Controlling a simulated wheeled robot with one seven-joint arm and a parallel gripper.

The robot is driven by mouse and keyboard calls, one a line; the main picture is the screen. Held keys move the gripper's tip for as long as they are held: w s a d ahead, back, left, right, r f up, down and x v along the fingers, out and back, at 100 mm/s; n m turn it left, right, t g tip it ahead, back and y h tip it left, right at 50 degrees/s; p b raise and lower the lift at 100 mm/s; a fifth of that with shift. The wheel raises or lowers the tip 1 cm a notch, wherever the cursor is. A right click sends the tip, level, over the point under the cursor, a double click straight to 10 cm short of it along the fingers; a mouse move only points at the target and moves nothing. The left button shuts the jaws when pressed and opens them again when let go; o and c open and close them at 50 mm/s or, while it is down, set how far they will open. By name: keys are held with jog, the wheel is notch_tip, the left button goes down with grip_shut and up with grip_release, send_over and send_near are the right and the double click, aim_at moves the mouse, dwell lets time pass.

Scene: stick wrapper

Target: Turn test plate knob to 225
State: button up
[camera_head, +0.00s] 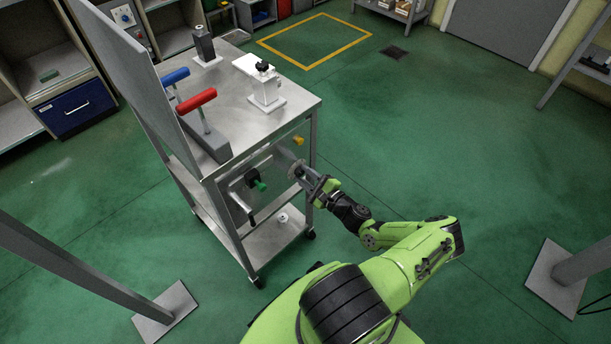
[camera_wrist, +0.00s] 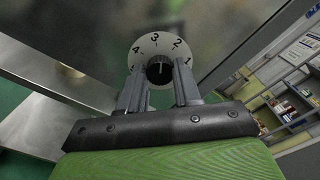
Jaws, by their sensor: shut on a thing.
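The test plate knob (camera_wrist: 160,70) is a small black knob at the centre of a round white dial (camera_wrist: 149,46) marked 1, 2, 3 and 4. My gripper (camera_wrist: 161,80) has one finger on each side of the knob and is shut on it. A light mark on the knob points roughly upward in the wrist view, toward the side of the dial with 2 and 3. In the head view my gripper (camera_head: 303,173) reaches the front of the metal cart from the right. The dial (camera_head: 296,168) there is small and partly covered by my gripper.
The cart (camera_head: 230,90) carries red (camera_head: 196,100) and blue (camera_head: 175,76) handles and a white device (camera_head: 266,92) on top. A green knob (camera_head: 260,186) and a yellow knob (camera_head: 298,140) sit near the dial. Open green floor lies right of the cart.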

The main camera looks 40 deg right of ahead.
jog(key=n, duration=0.4)
jog(key=shift+n, duration=0.3)
jog(key=n, duration=0.5)
jog(key=shift+f, duration=0.1)
jog(key=n+p, duration=0.1)
jog(key=n, duration=0.4)
jog(key=shift+n, duration=0.4)
jog(key=shift+n+p, duration=0.65)
jog(key=shift+n, duration=1.85)
jog(key=o, duration=1.1)
jog(key=shift+c, duration=0.2)
